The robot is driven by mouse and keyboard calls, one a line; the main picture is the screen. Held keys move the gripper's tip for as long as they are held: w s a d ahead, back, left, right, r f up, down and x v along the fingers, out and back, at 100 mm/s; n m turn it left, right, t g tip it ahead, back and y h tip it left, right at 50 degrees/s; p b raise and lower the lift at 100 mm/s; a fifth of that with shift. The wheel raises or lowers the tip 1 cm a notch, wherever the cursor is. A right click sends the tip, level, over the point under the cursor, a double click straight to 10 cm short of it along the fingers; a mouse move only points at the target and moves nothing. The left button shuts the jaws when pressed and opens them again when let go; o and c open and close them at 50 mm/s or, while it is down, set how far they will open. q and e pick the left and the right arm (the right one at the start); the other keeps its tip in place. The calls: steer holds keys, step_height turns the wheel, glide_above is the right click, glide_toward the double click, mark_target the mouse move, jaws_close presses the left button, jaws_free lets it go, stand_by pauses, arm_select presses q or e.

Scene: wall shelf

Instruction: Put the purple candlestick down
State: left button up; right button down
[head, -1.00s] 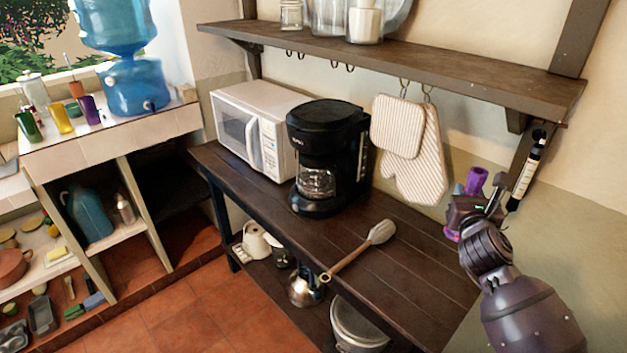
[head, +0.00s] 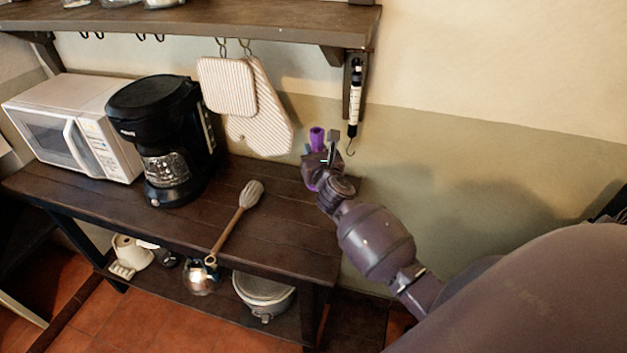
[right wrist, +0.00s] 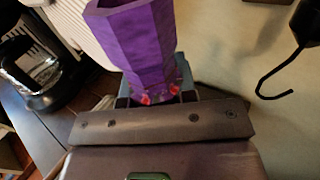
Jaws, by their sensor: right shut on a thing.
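The purple candlestick (head: 317,139) is upright in my right gripper (head: 320,160), near the right end of the dark wooden table (head: 290,215). In the right wrist view the candlestick (right wrist: 138,45) fills the space between the fingers (right wrist: 152,92), which are shut on it. Its hollow top faces up toward the camera. Its lower end is largely hidden by the gripper, and I cannot tell whether it touches the table. My left gripper is not in view.
A black coffee maker (head: 160,135) and white microwave (head: 75,125) stand left. A hanging scale (head: 354,100) with a hook is close to the gripper. Oven mitts (head: 262,115) hang behind. The table's right part is clear.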

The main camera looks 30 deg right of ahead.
step_height(320, 180, down, 5)
steer(key=shift+f, duration=0.15)
steer(key=shift+f+b, duration=0.55)
steer(key=shift+f, duration=0.1)
step_height(320, 180, down, 3)
steer(key=b, duration=0.2)
steer(key=shift+f+b, duration=0.15)
steer(key=shift+b, duration=0.15)
steer(key=shift+f, duration=0.15)
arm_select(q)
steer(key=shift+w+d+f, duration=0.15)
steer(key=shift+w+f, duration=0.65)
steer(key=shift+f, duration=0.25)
arm_select(e)
steer(key=shift+f, duration=0.1)
steer(key=c, duration=0.9)
jaws_free()
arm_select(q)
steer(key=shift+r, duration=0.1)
